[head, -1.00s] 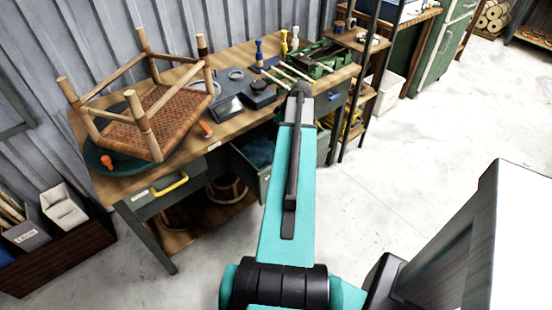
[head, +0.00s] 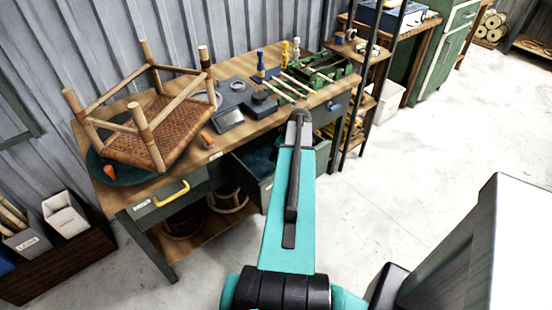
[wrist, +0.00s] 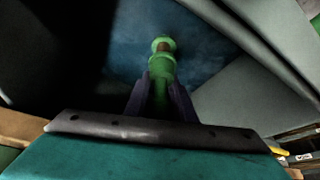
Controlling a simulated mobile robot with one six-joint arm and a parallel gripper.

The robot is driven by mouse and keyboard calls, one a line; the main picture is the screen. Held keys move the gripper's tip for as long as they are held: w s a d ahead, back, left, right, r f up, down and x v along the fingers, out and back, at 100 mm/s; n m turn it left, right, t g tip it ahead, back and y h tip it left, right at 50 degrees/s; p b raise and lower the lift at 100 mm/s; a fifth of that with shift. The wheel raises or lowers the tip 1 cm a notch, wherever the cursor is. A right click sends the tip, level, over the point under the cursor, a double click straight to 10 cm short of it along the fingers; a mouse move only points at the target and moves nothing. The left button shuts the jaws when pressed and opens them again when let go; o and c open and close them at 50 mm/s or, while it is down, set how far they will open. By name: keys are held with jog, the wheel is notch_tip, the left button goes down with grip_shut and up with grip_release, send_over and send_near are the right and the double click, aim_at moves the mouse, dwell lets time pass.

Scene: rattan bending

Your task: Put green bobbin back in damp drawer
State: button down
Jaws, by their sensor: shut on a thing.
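The green bobbin (wrist: 161,66) is in the wrist view, held between the two dark fingers of my gripper (wrist: 161,88). Its flanged end points away from me, with a reddish-brown spot at the middle. Behind it lies the blue inside of the open damp drawer (wrist: 210,40), with grey walls at the right. In the head view this drawer (head: 246,178) stands pulled out under the bench, its blue inside partly covered by my arm. My gripper and the bobbin are hidden behind the arm there. I cannot tell whether the bobbin touches the drawer floor.
The workbench (head: 170,178) carries an upturned woven stool (head: 150,120), dark blocks, a green rack (head: 325,70) and upright blue, yellow and white bobbins. A closed drawer with a yellow handle (head: 171,193) is at the left. A shelf rack stands at the right, beside open floor.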

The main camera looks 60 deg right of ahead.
aim_at(275, 160)
jog(key=shift+f, duration=0.15)
jog(key=shift+f+p, duration=0.4)
jog(key=shift+f, duration=1.3)
jog(key=shift+f, duration=0.15)
jog(key=c, duration=1.5)
grip_release()
jog(key=shift+r, duration=0.2)
jog(key=b+v, duration=0.2)
jog(key=v, duration=1)
jog(key=shift+b, duration=0.4)
